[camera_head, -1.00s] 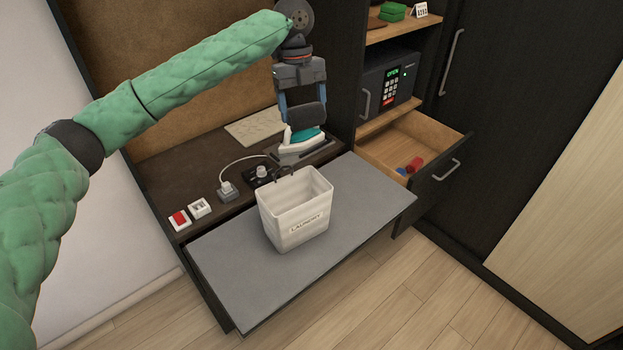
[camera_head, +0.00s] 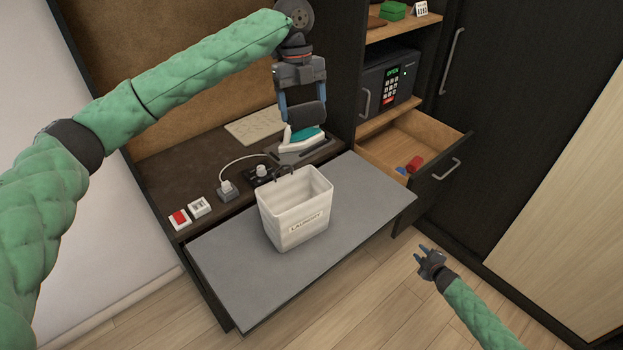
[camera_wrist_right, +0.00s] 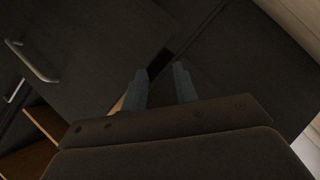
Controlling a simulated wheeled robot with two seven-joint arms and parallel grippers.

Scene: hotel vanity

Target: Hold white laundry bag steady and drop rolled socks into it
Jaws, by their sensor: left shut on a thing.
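The white laundry bag (camera_head: 293,228) stands upright and open-topped on the grey pull-out board, with a "LAUNDRY" label on its front. A small red roll (camera_head: 416,163) and a blue piece (camera_head: 401,170) lie in the open drawer; they may be the rolled socks, but are too small to be sure. My left gripper (camera_head: 304,122) points down behind the bag, shut on a white and teal iron (camera_head: 303,141) just above its dark stand. My right gripper (camera_head: 425,249) is empty over the floor, right of the board; its fingers show apart in the right wrist view (camera_wrist_right: 161,84).
The open drawer (camera_head: 450,172) juts out right of the board (camera_head: 225,270). A safe (camera_head: 390,82) sits above it. A corded plug (camera_head: 228,190), a red switch (camera_head: 180,218) and a dark socket box line the desk behind the bag. The board's front is clear.

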